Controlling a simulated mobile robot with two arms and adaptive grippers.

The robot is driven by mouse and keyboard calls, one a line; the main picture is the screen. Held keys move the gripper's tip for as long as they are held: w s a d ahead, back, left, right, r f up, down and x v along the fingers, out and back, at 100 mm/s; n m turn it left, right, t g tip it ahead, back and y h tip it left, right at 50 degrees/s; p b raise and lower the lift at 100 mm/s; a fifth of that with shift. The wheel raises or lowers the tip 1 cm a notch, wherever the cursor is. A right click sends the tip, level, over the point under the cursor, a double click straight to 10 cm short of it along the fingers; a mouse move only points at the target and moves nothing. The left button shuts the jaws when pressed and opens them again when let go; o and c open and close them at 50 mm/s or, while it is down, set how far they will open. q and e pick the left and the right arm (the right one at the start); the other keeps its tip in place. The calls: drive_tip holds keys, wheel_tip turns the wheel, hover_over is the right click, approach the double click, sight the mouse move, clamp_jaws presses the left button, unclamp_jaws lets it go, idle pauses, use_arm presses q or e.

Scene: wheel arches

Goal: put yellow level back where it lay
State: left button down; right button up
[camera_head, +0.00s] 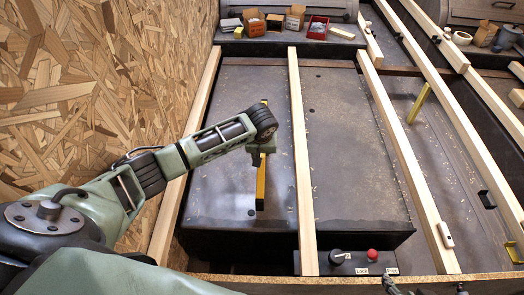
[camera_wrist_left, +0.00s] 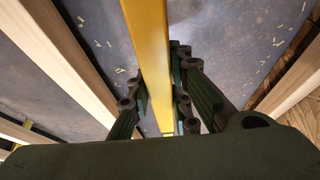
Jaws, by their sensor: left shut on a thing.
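The yellow level (camera_head: 261,186) is a long, narrow bar. In the head view it lies lengthwise over the dark panel between the left and middle wooden strips. My left gripper (camera_head: 262,148) is shut on it around its middle, hiding part of it. In the left wrist view the level (camera_wrist_left: 149,45) runs between the two fingers of my left gripper (camera_wrist_left: 160,108). I cannot tell whether it touches the panel. Small dark parts at the bottom edge of the head view may be my right gripper (camera_head: 390,286); its jaws are unclear.
Pale wooden strips (camera_head: 302,170) run lengthwise over the dark panels (camera_head: 345,150). Another yellow bar (camera_head: 419,103) stands out farther right. Small boxes and a red bin (camera_head: 317,27) sit at the back. A chipboard wall (camera_head: 90,90) closes the left side. A knob and red button (camera_head: 372,254) are in front.

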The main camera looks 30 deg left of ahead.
use_arm(q)
drive_tip(key=shift+f, duration=0.25)
drive_tip(key=f+b, duration=0.2)
drive_tip(key=shift+b, duration=0.35)
drive_tip(key=shift+f+b, duration=0.25)
drive_tip(key=shift+b, duration=0.05)
use_arm(e)
drive_tip(key=w+a+r+t+y, duration=0.3)
drive_tip(key=w+a+r+t, duration=0.2)
drive_tip(key=w+r+t, duration=0.5)
use_arm(q)
drive_tip(key=shift+f, duration=0.2)
drive_tip(key=shift+f+b, duration=0.8)
drive_tip(key=shift+b, duration=0.45)
drive_tip(key=shift+f+b, duration=0.6)
drive_tip(key=shift+b, duration=0.1)
drive_tip(key=shift+f+p, duration=0.3)
drive_tip(key=shift+f, duration=0.1)
use_arm(e)
wheel_tip(320, 180, up, 17)
drive_tip(key=s+t+y, duration=0.2)
drive_tip(key=t, duration=0.5)
drive_tip(key=shift+a+r+n+y, duration=0.15)
drive_tip(key=shift+a+n+y, duration=0.15)
drive_tip(key=shift+a+n, duration=0.1)
drive_tip(key=shift+s, duration=0.1)
